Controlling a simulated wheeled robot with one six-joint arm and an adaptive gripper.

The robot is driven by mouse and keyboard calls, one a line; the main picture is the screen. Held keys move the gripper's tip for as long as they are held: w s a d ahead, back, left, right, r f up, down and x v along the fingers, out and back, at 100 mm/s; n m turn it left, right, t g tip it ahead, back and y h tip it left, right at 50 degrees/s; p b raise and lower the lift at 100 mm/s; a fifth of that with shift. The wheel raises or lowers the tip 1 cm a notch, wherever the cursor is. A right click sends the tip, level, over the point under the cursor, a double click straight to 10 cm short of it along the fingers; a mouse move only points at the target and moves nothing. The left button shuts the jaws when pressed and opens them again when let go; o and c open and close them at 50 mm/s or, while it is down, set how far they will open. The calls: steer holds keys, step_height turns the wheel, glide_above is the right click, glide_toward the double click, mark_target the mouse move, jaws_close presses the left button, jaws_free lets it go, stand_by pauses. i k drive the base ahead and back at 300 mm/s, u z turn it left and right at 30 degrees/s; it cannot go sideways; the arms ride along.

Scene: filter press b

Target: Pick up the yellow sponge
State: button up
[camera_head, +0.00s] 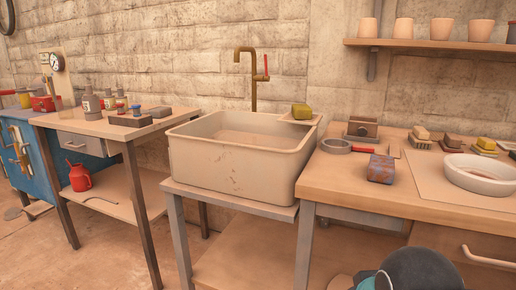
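A yellow sponge-like block (301,110) with a greenish tint sits on a small ledge at the back right corner of the sink (235,172). Another small yellow block (487,143) lies on a dark base on the right-hand table, behind a white round dish. I cannot tell from the picture alone which of the two is the sponge meant. My gripper's fingers are not in view. A dark rounded shape with a teal part at the bottom edge seems to be part of my arm.
The sink has a brass tap (254,78) with a red handle. The right table (340,180) holds a tape roll (335,146), a reddish-blue block (381,169), brushes and the white dish (480,174). A shelf of pots (440,44) hangs above. A left bench (110,128) holds bottles.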

mark_target(300, 112)
steer(key=u, duration=2.3)
steer(key=i, duration=1.75)
steer(key=z, duration=3.2)
steer(key=i, duration=0.25)
steer(key=z, duration=0.25)
